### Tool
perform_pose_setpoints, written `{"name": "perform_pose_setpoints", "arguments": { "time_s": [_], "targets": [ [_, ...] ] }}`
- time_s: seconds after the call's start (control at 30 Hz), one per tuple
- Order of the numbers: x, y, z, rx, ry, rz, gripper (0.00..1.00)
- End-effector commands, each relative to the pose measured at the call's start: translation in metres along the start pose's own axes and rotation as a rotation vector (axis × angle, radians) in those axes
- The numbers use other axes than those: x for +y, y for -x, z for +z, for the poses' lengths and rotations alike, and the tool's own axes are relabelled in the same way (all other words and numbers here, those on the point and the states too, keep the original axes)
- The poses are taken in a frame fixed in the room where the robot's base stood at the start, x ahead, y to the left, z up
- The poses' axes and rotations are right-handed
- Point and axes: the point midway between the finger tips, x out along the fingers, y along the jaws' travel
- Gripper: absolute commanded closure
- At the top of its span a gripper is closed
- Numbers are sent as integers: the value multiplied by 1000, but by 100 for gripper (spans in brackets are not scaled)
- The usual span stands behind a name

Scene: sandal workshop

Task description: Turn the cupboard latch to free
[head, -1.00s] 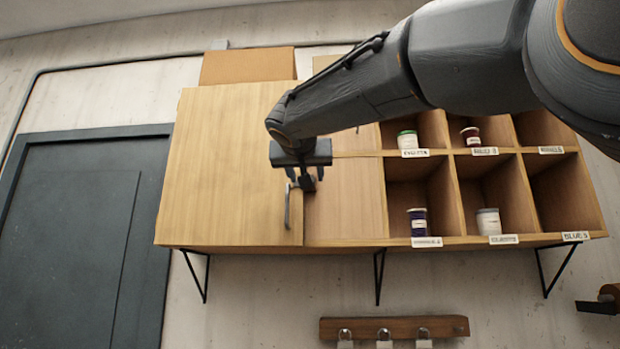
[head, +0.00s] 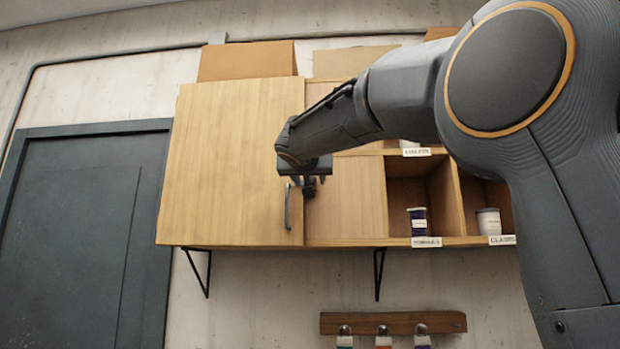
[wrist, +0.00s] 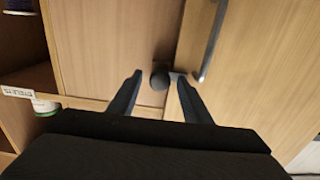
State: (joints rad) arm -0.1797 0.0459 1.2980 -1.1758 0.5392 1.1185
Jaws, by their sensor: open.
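The cupboard latch shows in the wrist view as a dark round knob (wrist: 160,80) with a small pale tab beside it, at the seam between the door and the panel next to it. My gripper (wrist: 160,98) is open, with one finger on each side of the knob; I cannot tell whether either touches it. In the head view my gripper (head: 306,190) is in front of the cupboard and hides most of the latch. The wooden cupboard door (head: 225,150) looks closed. Its grey bar handle (head: 287,207) hangs just left of my gripper.
Open cubbies right of the cupboard hold a dark blue jar (head: 417,220) and a pale jar (head: 488,221). Cardboard boxes (head: 246,60) stand on top. A wooden hook rail (head: 392,322) is below, and a dark door (head: 75,230) is at left.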

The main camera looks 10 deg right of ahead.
Motion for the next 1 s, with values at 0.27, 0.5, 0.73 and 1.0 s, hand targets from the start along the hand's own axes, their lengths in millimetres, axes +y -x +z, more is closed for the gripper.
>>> {"name": "perform_pose_setpoints", "arguments": {
  "time_s": [0.27,0.5,0.73,1.0],
  "targets": [
    [0,0,0,0,0,0,94],
    [0,0,0,0,14,0,96],
    [0,0,2,0,106,0,96],
    [0,0,2,0,325,-1,96]
  ]
}}
